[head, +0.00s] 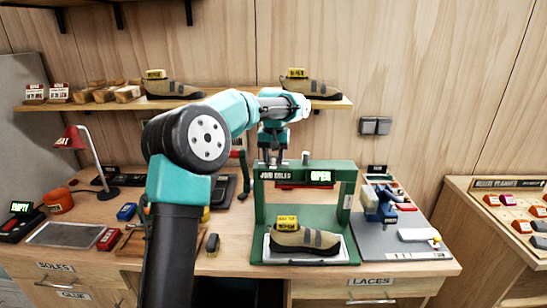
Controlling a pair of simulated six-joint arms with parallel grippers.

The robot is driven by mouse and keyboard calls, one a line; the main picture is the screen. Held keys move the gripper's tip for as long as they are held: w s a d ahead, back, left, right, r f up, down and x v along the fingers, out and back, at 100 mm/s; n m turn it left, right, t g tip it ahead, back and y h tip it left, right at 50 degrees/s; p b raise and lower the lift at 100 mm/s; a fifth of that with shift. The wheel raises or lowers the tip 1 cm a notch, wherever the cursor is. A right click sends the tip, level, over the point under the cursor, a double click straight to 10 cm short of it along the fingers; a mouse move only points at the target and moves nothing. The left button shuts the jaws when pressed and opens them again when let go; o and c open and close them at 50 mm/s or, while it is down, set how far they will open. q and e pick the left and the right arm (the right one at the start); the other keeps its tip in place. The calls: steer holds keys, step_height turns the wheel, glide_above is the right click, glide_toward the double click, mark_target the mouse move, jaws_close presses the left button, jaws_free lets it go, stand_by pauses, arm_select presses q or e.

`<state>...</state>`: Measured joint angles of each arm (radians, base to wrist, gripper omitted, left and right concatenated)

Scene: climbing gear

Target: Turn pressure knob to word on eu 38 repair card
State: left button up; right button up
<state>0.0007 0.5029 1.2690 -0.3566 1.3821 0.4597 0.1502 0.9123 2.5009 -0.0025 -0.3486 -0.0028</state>
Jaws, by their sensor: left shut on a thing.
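My left gripper (272,160) points down at the top left of the green press (348,195). It is shut on what appears to be the pressure knob, which its fingers mostly hide. The knob's setting cannot be read. A small pale cylinder (305,157) stands on the press top to the right of the fingers. The press front has a white label (275,175) and a lit display (320,177) reading "OPEN". A tan and black shoe (305,241) lies in the press with a yellow card (287,222) on it; the card's writing is too small to read. My right gripper is not in view.
The wall shelf (225,104) behind my arm holds two more shoes with yellow cards. A red lamp (80,145) and tools stand on the left of the bench. A grey mat (385,240) with blue and white items lies right of the press.

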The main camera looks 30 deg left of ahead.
mark_target(274, 156)
arm_select(q)
steer(key=shift+n, duration=1.6)
steer(key=o, duration=0.9)
step_height(274, 156, up, 17)
steer(key=shift+r, duration=0.2)
